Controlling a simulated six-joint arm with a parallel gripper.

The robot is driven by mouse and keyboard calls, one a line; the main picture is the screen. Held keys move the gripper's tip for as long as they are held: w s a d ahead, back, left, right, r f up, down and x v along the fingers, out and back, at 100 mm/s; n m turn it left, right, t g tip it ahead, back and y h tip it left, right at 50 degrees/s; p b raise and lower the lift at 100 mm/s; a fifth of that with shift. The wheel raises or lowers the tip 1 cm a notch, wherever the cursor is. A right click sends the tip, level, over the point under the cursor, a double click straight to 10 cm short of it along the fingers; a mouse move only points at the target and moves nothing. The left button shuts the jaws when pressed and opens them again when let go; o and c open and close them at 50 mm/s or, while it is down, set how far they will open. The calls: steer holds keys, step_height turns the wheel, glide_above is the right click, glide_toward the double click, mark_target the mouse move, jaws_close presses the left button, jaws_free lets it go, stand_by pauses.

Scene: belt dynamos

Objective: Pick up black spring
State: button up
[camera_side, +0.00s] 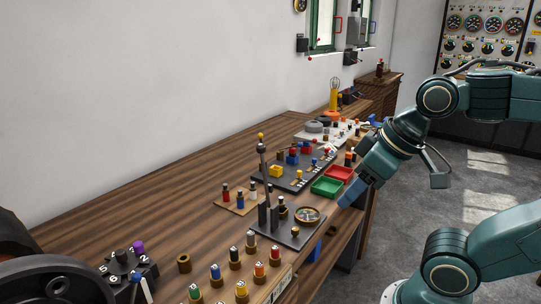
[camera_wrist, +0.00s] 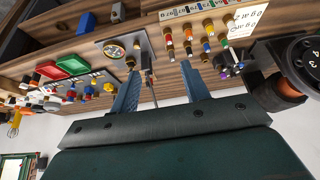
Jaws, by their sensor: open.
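I cannot clearly pick out the black spring in either view. A small dark upright piece (camera_side: 283,209) stands on a dark plate (camera_side: 296,240) beside a tall post, but it is too small to tell whether it is a spring. My gripper (camera_side: 352,194) is at the bench's right edge in the side view, above and to the right of that plate. In the wrist view my gripper (camera_wrist: 160,84) shows two blue fingers spread apart with nothing held between them.
The tall post (camera_side: 263,175) and a round dial (camera_side: 307,214) are on the dark plate. Green (camera_side: 327,186) and red (camera_side: 340,173) trays lie near my gripper. Several coloured pegs stand in front. Bare wood (camera_side: 140,205) lies at the left.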

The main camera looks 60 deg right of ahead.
steer(key=m+g, duration=0.6)
steer(key=m, duration=1.3)
glide_above(281, 197)
step_height(281, 197, down, 6)
steer(key=shift+s+a+f, duration=0.1)
steer(key=shift+f, duration=2)
steer(key=shift+a+f, duration=0.1)
steer(key=shift+f, duration=2)
steer(key=shift+f, duration=0.1)
steer(key=shift+d+f, duration=0.1)
steer(key=shift+f, duration=2.4)
